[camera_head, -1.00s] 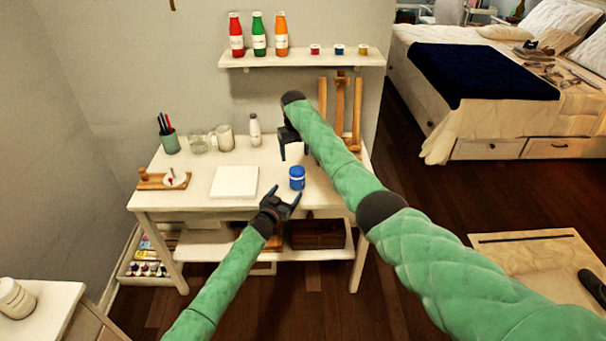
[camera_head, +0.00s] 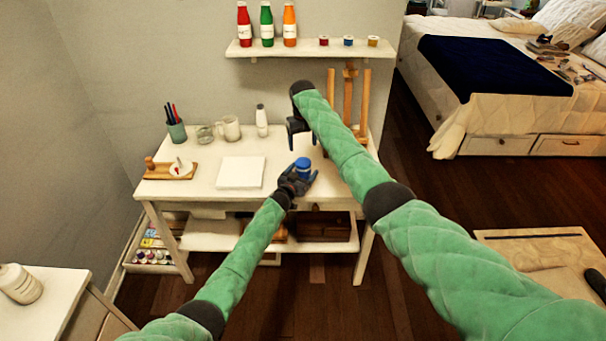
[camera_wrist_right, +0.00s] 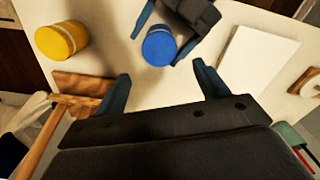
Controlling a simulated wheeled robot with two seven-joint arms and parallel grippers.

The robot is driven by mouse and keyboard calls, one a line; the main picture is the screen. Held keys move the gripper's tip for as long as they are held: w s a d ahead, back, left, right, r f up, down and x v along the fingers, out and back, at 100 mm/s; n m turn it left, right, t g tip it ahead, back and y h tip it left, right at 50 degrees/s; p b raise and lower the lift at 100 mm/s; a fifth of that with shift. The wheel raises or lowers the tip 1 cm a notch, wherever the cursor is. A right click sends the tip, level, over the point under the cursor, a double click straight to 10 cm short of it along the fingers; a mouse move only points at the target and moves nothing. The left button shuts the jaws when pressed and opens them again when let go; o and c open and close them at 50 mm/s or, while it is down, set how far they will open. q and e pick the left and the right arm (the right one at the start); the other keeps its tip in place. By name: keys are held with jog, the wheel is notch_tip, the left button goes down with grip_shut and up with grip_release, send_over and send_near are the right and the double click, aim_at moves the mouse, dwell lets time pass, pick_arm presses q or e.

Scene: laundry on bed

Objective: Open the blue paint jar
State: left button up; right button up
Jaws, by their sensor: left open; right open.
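The blue paint jar (camera_head: 303,164) stands upright on the white desk (camera_head: 205,187), near its front edge. It also shows in the right wrist view (camera_wrist_right: 159,48), with its blue lid facing up. My left gripper (camera_head: 301,177) is at the jar, open, with one finger on each side of it; I cannot tell if they touch it. In the right wrist view the left gripper (camera_wrist_right: 168,36) comes in from the top edge. My right gripper (camera_head: 301,144) is open, empty and pointing down, above and behind the jar; its fingers (camera_wrist_right: 160,75) are apart.
A yellow jar (camera_wrist_right: 62,40) stands near the blue one; my right arm hides it in the head view. A white pad (camera_head: 240,173) lies left of the jar. A wooden easel (camera_head: 348,100) stands at the desk's back right. A shelf (camera_head: 310,49) holds bottles and small jars.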

aim_at(303, 162)
pick_arm(q)
jog(key=shift+f, duration=0.1)
pick_arm(e)
jog(key=shift+w+f, duration=0.1)
pick_arm(q)
jog(key=c, duration=1.8)
grip_shut()
pick_arm(e)
jog(key=shift+w+d+r, duration=0.1)
jog(key=shift+r, duration=0.1)
jog(key=m, duration=0.2)
jog(key=d+m, duration=0.1)
jog(key=m, duration=0.1)
jog(key=shift+f+h, duration=0.1)
jog(key=shift+h, duration=0.2)
jog(key=shift+a+f+m, duration=0.1)
jog(key=shift+a+m, duration=0.35)
jog(key=shift+m, duration=0.75)
jog(key=m, duration=0.2)
jog(key=shift+a+m, duration=0.15)
jog(key=shift+m, duration=0.15)
jog(key=shift+f, duration=4)
